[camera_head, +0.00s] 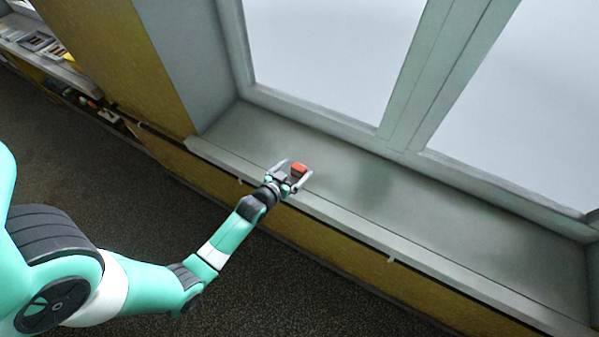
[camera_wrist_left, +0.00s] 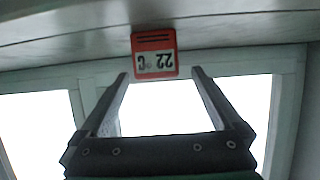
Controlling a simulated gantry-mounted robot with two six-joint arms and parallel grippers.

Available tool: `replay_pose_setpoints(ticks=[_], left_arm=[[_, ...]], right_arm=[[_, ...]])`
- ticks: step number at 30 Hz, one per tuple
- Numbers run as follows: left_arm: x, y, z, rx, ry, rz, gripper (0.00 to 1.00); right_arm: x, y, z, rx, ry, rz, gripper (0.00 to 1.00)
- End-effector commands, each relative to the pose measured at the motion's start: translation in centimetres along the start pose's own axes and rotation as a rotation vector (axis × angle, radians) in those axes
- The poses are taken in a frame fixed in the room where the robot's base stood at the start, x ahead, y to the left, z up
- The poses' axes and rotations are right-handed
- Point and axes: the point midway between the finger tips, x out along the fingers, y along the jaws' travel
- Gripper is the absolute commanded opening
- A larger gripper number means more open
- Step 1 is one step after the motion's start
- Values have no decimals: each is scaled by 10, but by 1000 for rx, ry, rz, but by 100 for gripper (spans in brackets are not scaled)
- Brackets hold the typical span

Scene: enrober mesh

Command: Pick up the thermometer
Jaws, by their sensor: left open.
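The thermometer (camera_head: 299,169) is a small red block at the window sill, near the sill's front edge in the head view. In the left wrist view the thermometer (camera_wrist_left: 154,54) shows a pale display reading 22 °C, upside down. My left gripper (camera_head: 293,174) is open, with one finger on each side of the thermometer in the head view. In the left wrist view the left gripper (camera_wrist_left: 158,75) has its fingertips apart, with the thermometer just beyond and between them. I cannot tell whether either finger touches it. My right gripper is in neither view.
The grey window sill (camera_head: 440,221) is bare to the right of the thermometer. A window frame (camera_head: 405,75) rises behind it. A yellow wall lies below the sill. At the far left a shelf (camera_head: 50,62) holds several small items.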

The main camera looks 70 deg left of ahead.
Motion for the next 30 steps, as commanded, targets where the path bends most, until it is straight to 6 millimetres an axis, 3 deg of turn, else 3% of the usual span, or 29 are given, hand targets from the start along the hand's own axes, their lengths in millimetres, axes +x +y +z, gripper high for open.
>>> replay_pose_setpoints(ticks=[5, 15, 22, 30], left_arm=[[6, 0, 0, 0, 0, 0, 100], [54, 3, 0, 1, 1, 0, 100], [55, 3, -2, 1, 1, 0, 100], [55, 3, -2, 0, 1, 0, 51]], right_arm=[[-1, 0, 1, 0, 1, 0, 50], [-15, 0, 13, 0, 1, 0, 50], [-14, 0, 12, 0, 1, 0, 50], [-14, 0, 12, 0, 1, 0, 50]])
